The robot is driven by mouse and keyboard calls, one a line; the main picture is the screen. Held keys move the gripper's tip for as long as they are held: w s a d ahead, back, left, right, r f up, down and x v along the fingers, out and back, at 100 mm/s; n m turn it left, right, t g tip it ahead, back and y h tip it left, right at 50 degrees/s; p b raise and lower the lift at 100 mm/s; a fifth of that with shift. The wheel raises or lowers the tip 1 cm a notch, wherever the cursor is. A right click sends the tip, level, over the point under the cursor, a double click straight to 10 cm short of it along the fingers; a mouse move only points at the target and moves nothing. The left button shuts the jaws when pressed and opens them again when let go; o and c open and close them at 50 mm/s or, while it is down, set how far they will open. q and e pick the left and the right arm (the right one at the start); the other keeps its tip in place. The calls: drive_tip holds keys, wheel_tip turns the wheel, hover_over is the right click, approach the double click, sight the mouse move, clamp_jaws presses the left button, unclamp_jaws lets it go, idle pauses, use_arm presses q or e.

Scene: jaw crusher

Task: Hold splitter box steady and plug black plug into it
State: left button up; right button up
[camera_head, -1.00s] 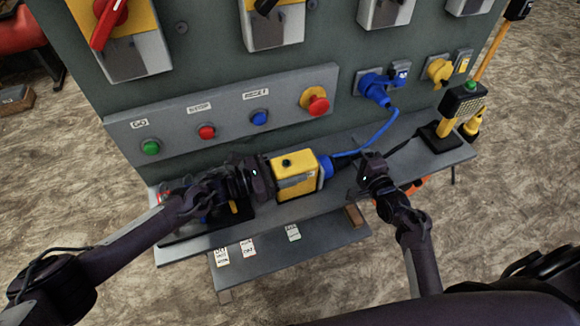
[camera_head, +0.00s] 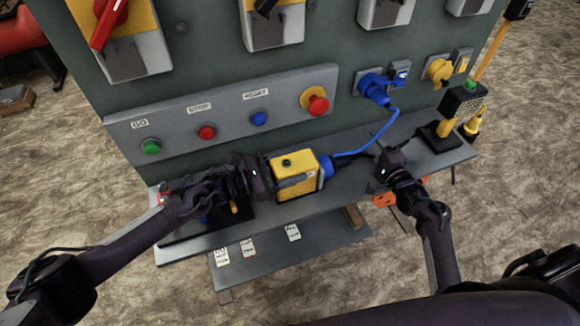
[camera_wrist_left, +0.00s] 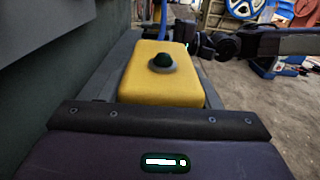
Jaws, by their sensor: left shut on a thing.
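The yellow splitter box (camera_head: 290,188) lies on the grey ledge, with a dark round knob on top and a blue connector (camera_head: 326,167) at its right end. My left gripper (camera_head: 268,178) is shut on the box's left end. The left wrist view shows the box (camera_wrist_left: 160,85) just beyond the jaws. My right gripper (camera_head: 383,160) is to the right of the box, apart from it. A small dark piece, probably the black plug (camera_head: 343,164), shows at the blue connector. I cannot tell how deep it sits. The right jaws are too small and dark to read.
A blue cable (camera_head: 384,132) runs from the box's right end to a blue plug (camera_head: 374,88) in the panel. A button strip (camera_head: 225,118) stands behind the box. A yellow-and-black device (camera_head: 458,110) stands at the ledge's right. Orange parts (camera_head: 384,199) show below my right gripper.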

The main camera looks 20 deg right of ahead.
use_arm(q)
drive_tip(key=o, duration=1.5)
drive_tip(key=a, duration=0.8)
drive_tip(key=s+a, duration=0.1)
drive_tip(key=a, duration=0.3)
